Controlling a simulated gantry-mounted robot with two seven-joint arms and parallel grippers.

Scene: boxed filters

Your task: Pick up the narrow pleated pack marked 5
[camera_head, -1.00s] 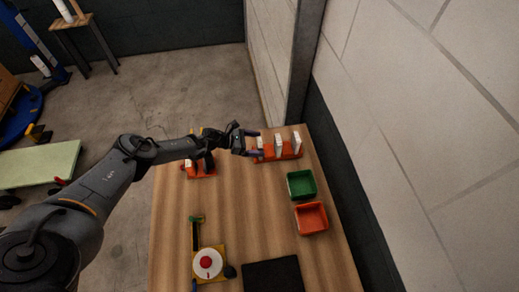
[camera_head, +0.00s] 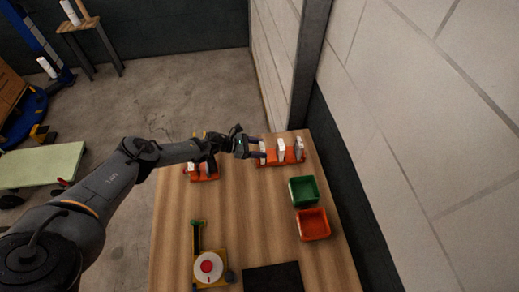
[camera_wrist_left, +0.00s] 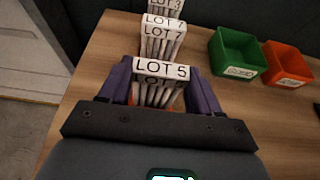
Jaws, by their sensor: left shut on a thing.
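The narrow pleated pack marked LOT 5 (camera_wrist_left: 161,70) stands upright between the two purple fingers of my left gripper (camera_wrist_left: 160,88) in the left wrist view. The fingers are shut on its sides. In the head view my left gripper (camera_head: 258,151) is at the left end of an orange rack (camera_head: 271,163) at the table's far edge, with the white pack (camera_head: 262,155) at its tips. A pack marked LOT 7 (camera_wrist_left: 163,32) stands behind it, and one marked LOT 3 (camera_wrist_left: 166,5) is farther back. The pack's base is mostly hidden. My right gripper is out of view.
Another orange holder (camera_head: 205,174) lies under my left arm. A red-buttoned device (camera_head: 208,266) and a black mat (camera_head: 273,279) are near the front. The middle of the table is clear.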

